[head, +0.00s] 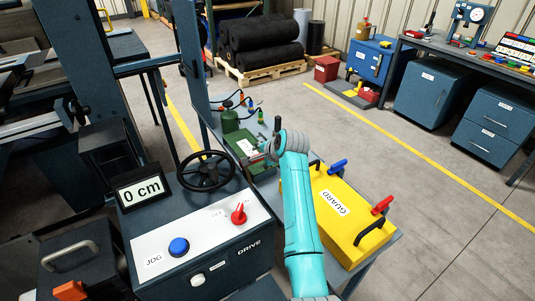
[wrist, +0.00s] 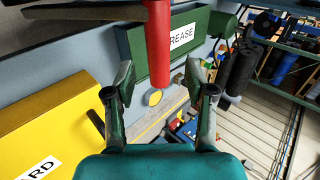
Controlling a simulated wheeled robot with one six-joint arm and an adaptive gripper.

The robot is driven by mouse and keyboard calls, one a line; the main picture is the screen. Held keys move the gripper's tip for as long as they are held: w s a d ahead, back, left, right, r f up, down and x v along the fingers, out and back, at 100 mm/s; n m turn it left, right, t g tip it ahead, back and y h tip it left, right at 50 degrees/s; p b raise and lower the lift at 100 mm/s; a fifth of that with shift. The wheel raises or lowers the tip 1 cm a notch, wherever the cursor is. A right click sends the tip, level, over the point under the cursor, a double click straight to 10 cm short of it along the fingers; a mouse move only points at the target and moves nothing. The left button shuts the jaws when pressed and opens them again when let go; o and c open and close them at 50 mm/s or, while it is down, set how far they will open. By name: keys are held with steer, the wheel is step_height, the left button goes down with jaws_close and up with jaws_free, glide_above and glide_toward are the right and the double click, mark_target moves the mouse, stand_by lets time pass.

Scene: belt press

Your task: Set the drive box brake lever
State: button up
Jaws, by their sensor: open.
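The drive box (head: 215,255) stands at the lower middle of the head view, with a blue JOG button (head: 179,247), a red rotary switch (head: 239,213), a white knob (head: 198,279) on its front and a black handwheel (head: 206,171) behind. I cannot pick out a brake lever for certain. My gripper (head: 267,143) is beyond the box, by the green grease case (head: 243,146). In the wrist view my gripper (wrist: 158,80) is open. A red bar (wrist: 158,42) hangs down between its fingers, with clear gaps on both sides; no grip on it shows.
The yellow guard (head: 335,210) with black handles and red and blue levers lies right of my arm. A green bottle (head: 230,118) stands by the grease case. Open floor lies to the right.

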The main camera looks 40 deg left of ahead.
steer(key=v, duration=0.6)
steer(key=shift+d, duration=0.1)
stand_by(0.5)
